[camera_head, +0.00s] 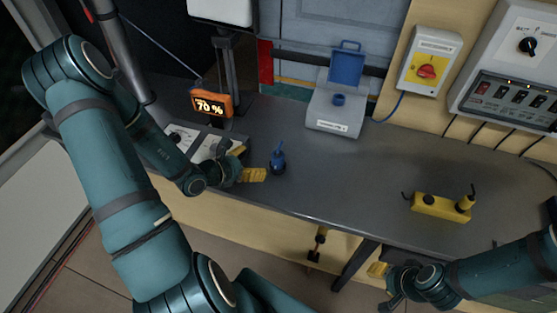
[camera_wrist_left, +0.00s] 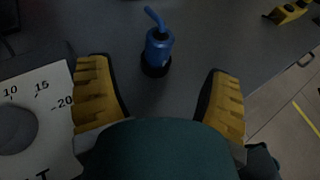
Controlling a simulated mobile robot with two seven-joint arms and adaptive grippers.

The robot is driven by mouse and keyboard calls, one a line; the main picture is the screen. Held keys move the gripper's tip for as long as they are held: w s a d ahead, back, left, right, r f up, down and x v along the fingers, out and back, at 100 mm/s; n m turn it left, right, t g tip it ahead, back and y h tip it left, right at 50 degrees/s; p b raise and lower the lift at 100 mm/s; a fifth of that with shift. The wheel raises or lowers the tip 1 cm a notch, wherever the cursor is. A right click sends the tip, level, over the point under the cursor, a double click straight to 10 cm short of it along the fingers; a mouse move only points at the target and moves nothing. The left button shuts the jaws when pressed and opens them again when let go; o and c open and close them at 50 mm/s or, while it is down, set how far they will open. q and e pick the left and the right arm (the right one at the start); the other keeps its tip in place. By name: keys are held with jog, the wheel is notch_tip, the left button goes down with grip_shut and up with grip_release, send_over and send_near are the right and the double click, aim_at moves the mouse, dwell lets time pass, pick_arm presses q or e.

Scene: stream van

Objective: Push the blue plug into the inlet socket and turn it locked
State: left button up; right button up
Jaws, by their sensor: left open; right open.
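The blue plug (camera_head: 278,160) stands upright on the grey worktop, with a bent stub at its top. In the left wrist view the plug (camera_wrist_left: 158,48) sits ahead of and between the yellow fingers, outside them. My left gripper (camera_head: 252,172) is open and empty, just left of the plug. Its two yellow fingers (camera_wrist_left: 158,95) are spread wide. The inlet socket (camera_head: 338,100) is on a grey box at the back of the worktop, with its blue lid (camera_head: 347,66) raised. My right gripper (camera_head: 384,284) is open and low at the right, in front of the worktop's front edge.
A yellow block (camera_head: 440,207) with upright parts lies on the right of the worktop. An orange display reading 70 % (camera_head: 211,104) stands behind my left gripper. A dial panel (camera_wrist_left: 30,120) is close to my left finger. A red rotary switch (camera_head: 426,71) is on the wall.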

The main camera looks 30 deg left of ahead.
aim_at(274, 156)
pick_arm(q)
jog(key=b+x, duration=0.1)
jog(key=x, duration=0.9)
jog(key=shift+d, duration=0.1)
jog(key=c, duration=1.3)
